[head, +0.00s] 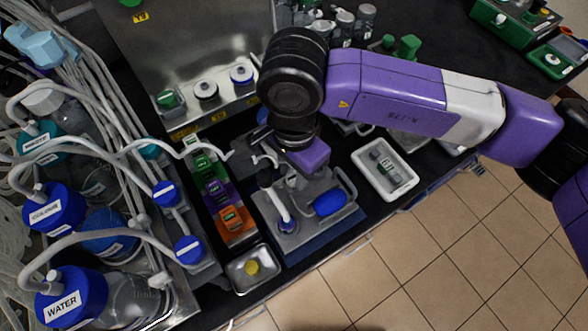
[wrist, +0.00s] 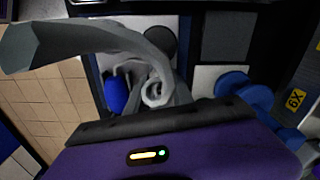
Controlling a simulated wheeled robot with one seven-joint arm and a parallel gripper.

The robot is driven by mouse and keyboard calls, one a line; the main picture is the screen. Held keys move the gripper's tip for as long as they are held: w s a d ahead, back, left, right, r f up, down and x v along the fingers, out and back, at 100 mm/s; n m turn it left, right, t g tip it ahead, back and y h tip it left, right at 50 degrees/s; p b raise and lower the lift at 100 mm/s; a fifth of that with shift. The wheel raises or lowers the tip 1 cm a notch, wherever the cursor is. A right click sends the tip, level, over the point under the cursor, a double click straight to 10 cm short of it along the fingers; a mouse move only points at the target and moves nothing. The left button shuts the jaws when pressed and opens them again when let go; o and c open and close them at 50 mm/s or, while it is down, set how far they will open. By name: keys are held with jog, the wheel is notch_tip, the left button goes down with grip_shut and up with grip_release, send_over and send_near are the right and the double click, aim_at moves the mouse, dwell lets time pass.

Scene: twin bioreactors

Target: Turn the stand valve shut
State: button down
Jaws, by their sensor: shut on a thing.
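The grey stand (head: 305,222) sits on a blue base near the front edge of the black bench, left of centre in the head view. It carries a blue rounded part (head: 330,203) and an upright pale tube (head: 285,213). My gripper (head: 268,167) is over the back left of this stand, below the purple wrist, and is shut on a part there. I take that part to be the stand valve, but it is mostly hidden by the gripper. In the wrist view a blue part (wrist: 117,95) shows beside the grey curved pieces at my gripper (wrist: 155,92).
Coloured blocks (head: 218,193) stand in a row left of the stand, with a metal tray (head: 252,268) in front. Blue-capped bottles and white hoses crowd the left. A white tray (head: 385,168) lies to the right. The tiled floor (head: 440,260) is clear.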

jog(key=m+b, duration=0.1)
jog(key=b, duration=0.1)
jog(key=m+b, duration=0.1)
jog(key=m, duration=0.1)
jog(key=shift+f+m+b, duration=0.25)
jog(key=shift+m+b, duration=0.05)
jog(key=shift+b, duration=0.1)
jog(key=m+b, duration=0.9)
jog(key=m, duration=0.1)
jog(key=shift+r+m+b, duration=0.15)
jog(key=shift+m+b, duration=0.6)
jog(key=shift+m, duration=0.2)
jog(key=shift+r+m+b, duration=0.1)
jog(key=shift+m+b, duration=0.6)
jog(key=shift+m, duration=0.25)
jog(key=c, duration=1.1)
grip_release()
